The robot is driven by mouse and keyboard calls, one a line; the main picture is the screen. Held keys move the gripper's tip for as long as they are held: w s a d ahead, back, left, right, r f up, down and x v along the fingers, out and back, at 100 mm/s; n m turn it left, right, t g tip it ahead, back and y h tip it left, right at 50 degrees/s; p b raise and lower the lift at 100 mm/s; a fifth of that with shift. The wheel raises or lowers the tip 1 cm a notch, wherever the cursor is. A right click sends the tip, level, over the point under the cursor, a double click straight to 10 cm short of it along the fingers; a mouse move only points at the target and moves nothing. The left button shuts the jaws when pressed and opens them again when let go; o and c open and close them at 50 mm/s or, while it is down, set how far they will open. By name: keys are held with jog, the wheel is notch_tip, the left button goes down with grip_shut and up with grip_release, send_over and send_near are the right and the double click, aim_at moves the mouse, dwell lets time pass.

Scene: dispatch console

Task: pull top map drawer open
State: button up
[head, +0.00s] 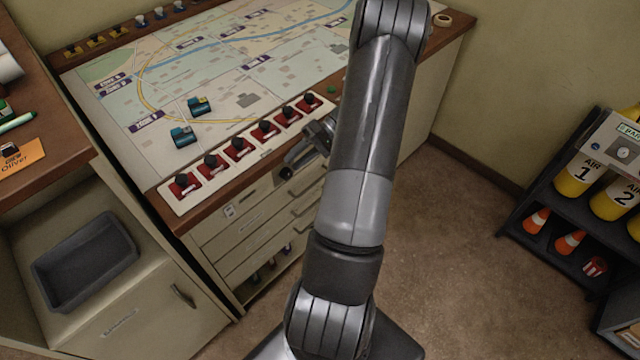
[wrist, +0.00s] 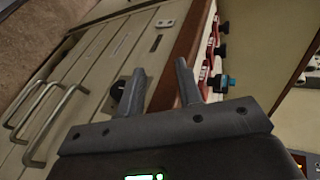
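The console's drawers sit under the map top, and their fronts look shut in the head view. In the wrist view a long metal bar handle (wrist: 62,122) lies left of my gripper (wrist: 161,70), with other bar handles (wrist: 22,112) beyond it. My gripper is open, with nothing seen between its fingers. Its fingers point at the console front by the wooden edge (wrist: 190,50), and a dark round knob (wrist: 118,88) shows beside the left finger. In the head view my gripper (head: 298,156) is by the front edge, partly hidden by my arm.
The map table (head: 210,75) carries a row of red switches (head: 238,148) along its front edge. A grey bin (head: 85,262) sits in a cabinet at left. A rack with yellow air cylinders (head: 578,180) stands at right. The carpet between is clear.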

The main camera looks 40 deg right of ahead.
jog(key=s+d+f+m+t+h, duration=0.25)
jog(key=d+f+t, duration=0.25)
jog(key=f, duration=0.3)
jog(key=s+d+f+m+t+h, duration=0.1)
jog(key=s+d+f+m+t, duration=0.3)
jog(key=f, duration=0.4)
jog(key=s+d+f+m+t+h, duration=0.1)
jog(key=s+d+f+m+t, duration=0.15)
jog(key=d+f+t, duration=0.45)
jog(key=w+a, duration=0.6)
jog(key=w, duration=0.4)
jog(key=shift+r+g, duration=0.3)
jog(key=shift+r, duration=0.1)
jog(key=shift+a, duration=0.1)
jog(key=shift+c, duration=0.4)
grip_shut()
